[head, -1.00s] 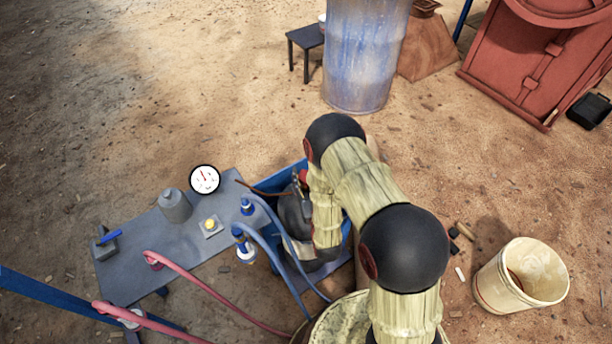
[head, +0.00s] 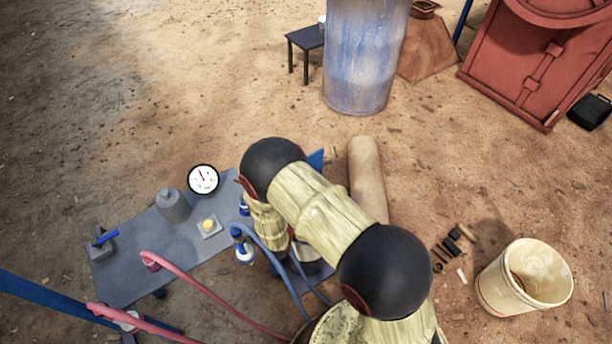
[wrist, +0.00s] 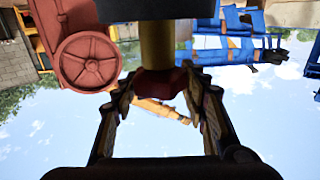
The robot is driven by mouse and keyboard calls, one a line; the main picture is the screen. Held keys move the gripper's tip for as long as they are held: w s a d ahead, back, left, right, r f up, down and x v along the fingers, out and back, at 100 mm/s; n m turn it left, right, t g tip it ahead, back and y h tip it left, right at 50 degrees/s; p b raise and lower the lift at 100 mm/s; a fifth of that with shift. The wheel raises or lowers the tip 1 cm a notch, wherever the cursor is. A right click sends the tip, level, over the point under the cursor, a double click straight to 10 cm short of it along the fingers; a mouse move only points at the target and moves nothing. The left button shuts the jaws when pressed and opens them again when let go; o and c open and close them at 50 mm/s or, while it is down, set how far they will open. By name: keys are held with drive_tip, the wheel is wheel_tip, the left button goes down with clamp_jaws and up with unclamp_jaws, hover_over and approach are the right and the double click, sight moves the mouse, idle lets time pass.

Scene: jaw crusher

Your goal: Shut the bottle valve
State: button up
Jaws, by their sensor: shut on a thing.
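In the wrist view my gripper (wrist: 163,90) has its two fingers on either side of a dark red knob (wrist: 160,80), which I take to be the bottle valve's handle. The jaws are shut on it. A brass-coloured stem (wrist: 157,45) runs from the knob to a dark block at the top of the picture. In the head view a grey metal bottle (head: 312,260) shows only in part behind my arm. My arm hides its valve and my gripper there. I cannot tell how far the valve is turned.
Blue and pink hoses (head: 215,312) run close to my arm. A cream bucket (head: 522,278) stands at right.

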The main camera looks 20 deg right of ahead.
drive_tip(key=shift+w, duration=0.1)
idle(0.3)
drive_tip(key=o, duration=1.2)
drive_tip(key=v, duration=1.2)
